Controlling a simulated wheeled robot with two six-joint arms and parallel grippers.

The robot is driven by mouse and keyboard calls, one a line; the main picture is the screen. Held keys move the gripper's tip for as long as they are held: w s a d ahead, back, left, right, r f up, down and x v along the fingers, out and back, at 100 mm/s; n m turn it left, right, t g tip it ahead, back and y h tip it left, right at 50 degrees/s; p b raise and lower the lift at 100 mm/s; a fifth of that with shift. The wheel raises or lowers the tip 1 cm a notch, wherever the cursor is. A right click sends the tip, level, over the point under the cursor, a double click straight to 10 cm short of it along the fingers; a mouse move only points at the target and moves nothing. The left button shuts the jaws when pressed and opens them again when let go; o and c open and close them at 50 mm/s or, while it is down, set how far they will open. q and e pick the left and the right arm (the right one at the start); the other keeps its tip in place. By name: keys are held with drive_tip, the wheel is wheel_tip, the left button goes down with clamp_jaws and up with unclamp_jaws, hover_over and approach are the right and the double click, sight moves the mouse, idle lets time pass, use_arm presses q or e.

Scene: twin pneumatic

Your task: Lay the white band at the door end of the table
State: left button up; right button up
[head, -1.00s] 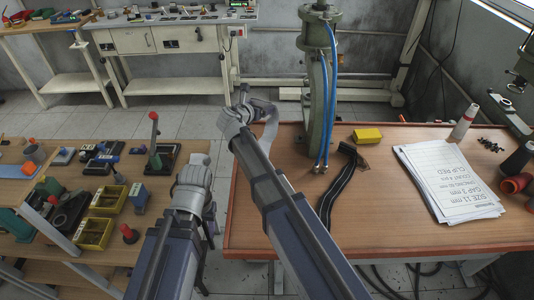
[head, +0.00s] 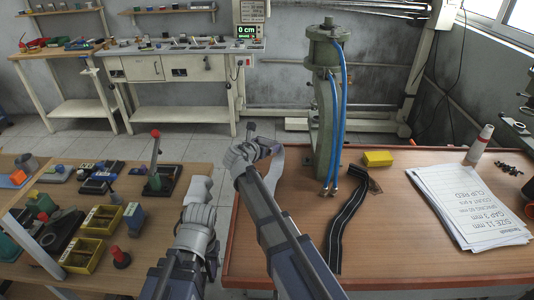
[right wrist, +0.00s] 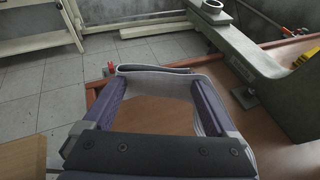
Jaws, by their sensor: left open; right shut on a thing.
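The white band (head: 275,168) hangs as a pale strip at my right gripper (head: 258,150), above the left edge of the right table (head: 430,262). In the right wrist view the white band (right wrist: 172,76) runs across the far end of the right gripper (right wrist: 158,85) and down beside its right finger. The right gripper is shut on it, though the exact grip is hard to make out.
A green press (head: 326,110) with blue hoses stands on the right table. A black strip (head: 346,222), a yellow block (head: 378,158), paper sheets (head: 468,205) and a white bottle (head: 480,145) lie or stand there. The left table (head: 130,215) holds yellow bins (head: 100,222) and fixtures.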

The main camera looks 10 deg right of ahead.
wheel_tip(320, 180, down, 2)
drive_tip(key=shift+f+b, duration=0.2)
drive_tip(key=shift+b, duration=0.55)
use_arm(q)
wheel_tip(320, 180, down, 2)
drive_tip(key=shift+f, duration=0.1)
use_arm(e)
drive_tip(key=shift+r, duration=0.1)
use_arm(q)
drive_tip(key=shift+f, duration=0.1)
use_arm(e)
drive_tip(key=o, duration=1)
